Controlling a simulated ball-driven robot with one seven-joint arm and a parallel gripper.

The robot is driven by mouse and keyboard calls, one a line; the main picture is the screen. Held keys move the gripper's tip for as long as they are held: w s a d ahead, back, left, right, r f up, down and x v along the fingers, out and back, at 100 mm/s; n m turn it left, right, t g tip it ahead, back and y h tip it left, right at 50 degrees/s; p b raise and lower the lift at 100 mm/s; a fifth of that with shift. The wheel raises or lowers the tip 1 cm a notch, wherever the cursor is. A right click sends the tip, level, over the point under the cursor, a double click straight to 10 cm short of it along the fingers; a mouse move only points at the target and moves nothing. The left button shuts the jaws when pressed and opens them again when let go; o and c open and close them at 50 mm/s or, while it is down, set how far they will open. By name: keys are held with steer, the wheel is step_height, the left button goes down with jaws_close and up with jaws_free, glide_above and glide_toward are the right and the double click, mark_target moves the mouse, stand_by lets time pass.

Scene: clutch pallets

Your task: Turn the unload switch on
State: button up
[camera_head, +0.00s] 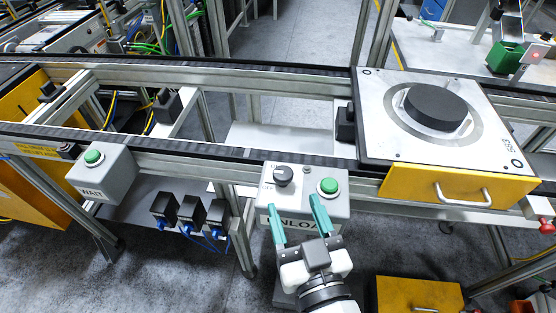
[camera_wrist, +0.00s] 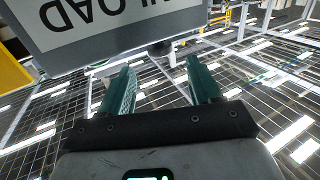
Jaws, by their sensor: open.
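The unload switch is a dark round knob (camera_head: 283,175) on the sloped top of a grey control box (camera_head: 255,190). Small lettering sits beside the knob; its setting is too small to tell. A green button (camera_head: 328,186) is to its right on the same box. My gripper (camera_head: 293,203) is open and empty, its two teal fingers in front of the box, over its UNLOAD label and short of the knob. In the wrist view the fingers (camera_wrist: 157,68) are spread below the upside-down label (camera_wrist: 110,12). A dark round part (camera_wrist: 160,48) shows beyond the fingertips, apart from them.
A conveyor rail (camera_head: 220,152) runs behind the box. A yellow-fronted pallet (camera_head: 450,188) with a black disc (camera_head: 436,105) is at the right. A grey WAIT box (camera_head: 102,172) with a green button is at the left. A yellow box (camera_head: 415,295) is at the lower right.

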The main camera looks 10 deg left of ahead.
mark_target(280, 167)
steer(key=p+x, duration=0.2)
steer(key=x, duration=0.8)
steer(key=shift+w, duration=0.2)
steer(key=c, duration=1)
